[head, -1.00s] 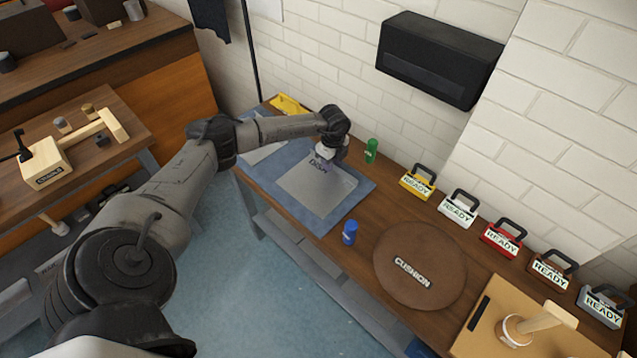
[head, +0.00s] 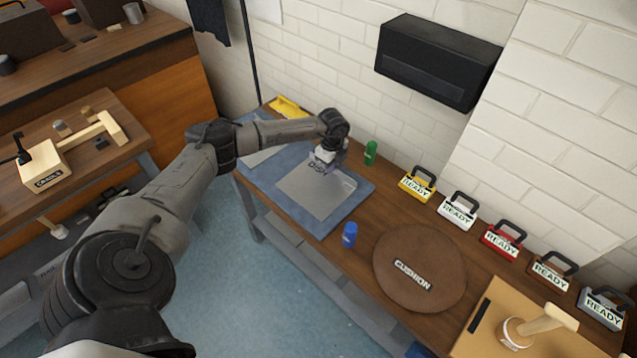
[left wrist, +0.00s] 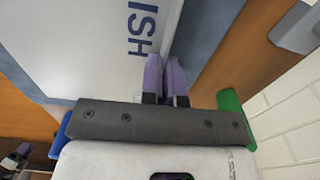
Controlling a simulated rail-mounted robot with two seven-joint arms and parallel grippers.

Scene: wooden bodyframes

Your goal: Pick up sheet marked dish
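The grey sheet marked DISH (head: 318,194) lies on a blue mat (head: 266,188) on the wooden bench. My left gripper (head: 318,166) points down at the sheet's far edge, beside the DISH lettering. In the left wrist view the sheet (left wrist: 95,40) shows the letters ISH. The two purple fingers (left wrist: 166,75) are close together at the sheet's edge, with a narrow gap. I cannot tell whether they pinch the sheet.
A green bottle (head: 370,153) stands just right of the gripper and a blue one (head: 349,233) at the front edge. A round brown cushion (head: 420,257) lies to the right. Several READY boxes (head: 418,185) line the wall. A black box (head: 438,58) hangs above.

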